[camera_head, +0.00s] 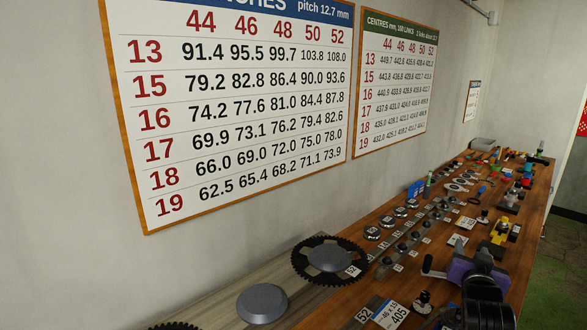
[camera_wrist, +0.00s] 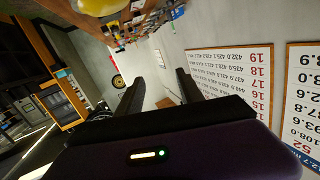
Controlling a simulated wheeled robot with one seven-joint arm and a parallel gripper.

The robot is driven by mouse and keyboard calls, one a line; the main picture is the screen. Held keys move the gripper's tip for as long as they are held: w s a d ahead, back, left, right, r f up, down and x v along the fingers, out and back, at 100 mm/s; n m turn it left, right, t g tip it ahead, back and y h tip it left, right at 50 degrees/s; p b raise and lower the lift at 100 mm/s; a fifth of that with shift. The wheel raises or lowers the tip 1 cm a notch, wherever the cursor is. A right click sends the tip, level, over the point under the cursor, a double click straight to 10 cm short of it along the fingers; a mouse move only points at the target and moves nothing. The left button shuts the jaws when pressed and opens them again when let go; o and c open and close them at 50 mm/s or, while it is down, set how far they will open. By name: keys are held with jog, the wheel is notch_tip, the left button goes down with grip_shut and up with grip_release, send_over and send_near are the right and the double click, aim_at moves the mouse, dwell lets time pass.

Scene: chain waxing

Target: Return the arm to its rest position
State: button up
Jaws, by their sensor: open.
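My gripper (camera_wrist: 158,88) is in the wrist view, with its two dark fingers apart and nothing between them. In the head view the purple housing of my gripper (camera_head: 474,272) is at the lower right, over the right part of the workbench (camera_head: 330,312). My black arm link is below it. The fingers are hard to make out there, and the bench behind the housing is hidden.
A chainring (camera_head: 305,265) marked 52 and a grey disc (camera_head: 261,303) lie at the wall side. Sprockets, tools and label cards crowd the bench's length. Two number charts (camera_head: 235,100) (camera_head: 392,85) hang on the wall. Green floor (camera_head: 560,270) is clear at the right.

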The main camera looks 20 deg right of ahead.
jog(key=s+a+f+n+t+y, duration=0.2)
jog(key=s+a+n+t+y, duration=0.15)
jog(key=a, duration=0.55)
jog(key=s+a+f+n+t+y, duration=0.2)
jog(key=s+a+n, duration=0.15)
jog(key=a, duration=0.55)
jog(key=s+a+f+n+t+y, duration=0.25)
jog(key=s+a, duration=0.25)
jog(key=a, duration=0.4)
jog(key=s+a+y, duration=0.1)
jog(key=s+a, duration=0.3)
jog(key=s+a+n+y+b, duration=0.1)
jog(key=s+a, duration=0.2)
jog(key=s, duration=0.1)
jog(key=s+a+f+n+y, duration=0.1)
jog(key=s+a, duration=0.3)
jog(key=shift+s+a+g+y, duration=0.3)
jog(key=shift+g, duration=0.1)
jog(key=s+a+f+g+y+b, duration=0.1)
jog(key=s+a+f+g, duration=0.2)
jog(key=s, duration=0.6)
jog(key=shift+s+a+f, duration=0.4)
jog(key=shift+a+f, duration=0.1)
jog(key=shift+f, duration=0.1)
